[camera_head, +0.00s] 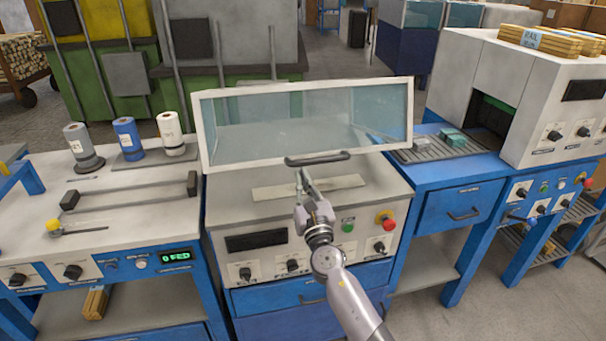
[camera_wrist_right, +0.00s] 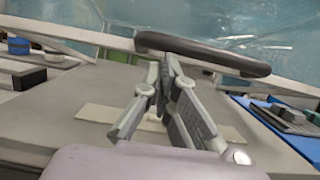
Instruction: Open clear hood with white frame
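The clear hood (camera_head: 255,122) with a white frame sits on the machine in the middle of the head view. It is tilted up, its front lower edge above the machine top, with a gap below. Its dark bar handle (camera_head: 317,158) is on the front lower frame and crosses the right wrist view (camera_wrist_right: 205,54). My right gripper (camera_head: 304,178) is just below the handle, left of its middle. In the right wrist view its fingertips (camera_wrist_right: 163,63) are together, with nothing visible between them, at the handle's underside. Whether they touch it is unclear. My left gripper is out of view.
A pale flat strip (camera_head: 265,193) lies on the machine top under the hood. The front panel has dark knobs, a green button and a red stop button (camera_head: 385,221). Spools (camera_head: 125,138) stand on the left bench; a roller table (camera_head: 440,150) adjoins on the right.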

